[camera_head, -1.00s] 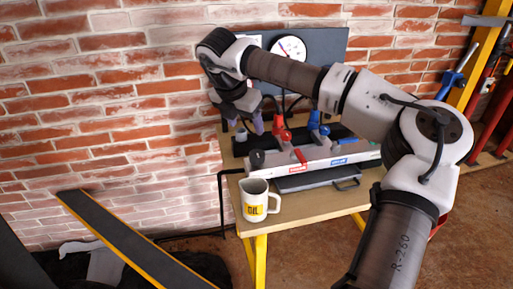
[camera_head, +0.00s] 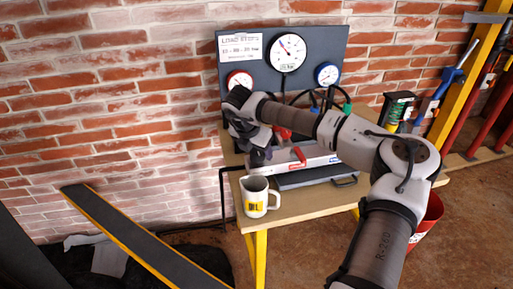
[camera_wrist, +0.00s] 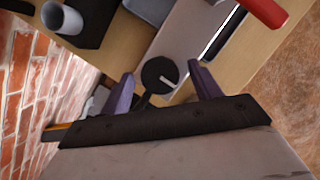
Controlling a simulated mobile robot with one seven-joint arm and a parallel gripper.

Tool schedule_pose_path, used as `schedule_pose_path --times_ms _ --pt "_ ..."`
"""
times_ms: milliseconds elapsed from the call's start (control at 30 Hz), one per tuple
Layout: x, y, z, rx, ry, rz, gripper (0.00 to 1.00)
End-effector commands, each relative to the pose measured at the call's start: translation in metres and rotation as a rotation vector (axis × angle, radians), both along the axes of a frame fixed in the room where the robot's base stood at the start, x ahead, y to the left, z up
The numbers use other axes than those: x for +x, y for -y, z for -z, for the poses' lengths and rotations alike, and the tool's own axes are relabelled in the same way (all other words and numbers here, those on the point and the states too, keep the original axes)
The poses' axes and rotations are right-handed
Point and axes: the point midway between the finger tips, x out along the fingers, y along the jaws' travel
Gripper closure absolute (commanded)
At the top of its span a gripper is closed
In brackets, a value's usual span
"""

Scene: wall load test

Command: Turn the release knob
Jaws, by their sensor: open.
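The release knob (camera_wrist: 158,74) is round and black with a white pointer line, at the end of a pale grey metal unit (camera_wrist: 190,35). My gripper (camera_wrist: 162,70) is open in the wrist view, with one purple finger on each side of the knob. Gaps show between the knob and both fingers; I cannot tell how deep the fingers reach. In the head view my gripper (camera_head: 258,156) is low over the left end of the unit (camera_head: 318,165) and hides the knob there.
A white jug marked OIL (camera_head: 256,200) stands close in front of my gripper on the wooden table (camera_head: 300,208). A red lever (camera_wrist: 265,10) is on the unit. A gauge board (camera_head: 255,75) stands behind.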

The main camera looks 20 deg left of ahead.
Motion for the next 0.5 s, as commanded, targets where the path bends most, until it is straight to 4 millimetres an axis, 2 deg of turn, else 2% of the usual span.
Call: schedule_pose_path --times_ms 200,500 --pt "0.0000 -0.0002 0.0005 0.000 0.000 0.000 0.37" --pt "-0.0001 -0.0002 0.0003 0.000 0.000 0.000 0.75"
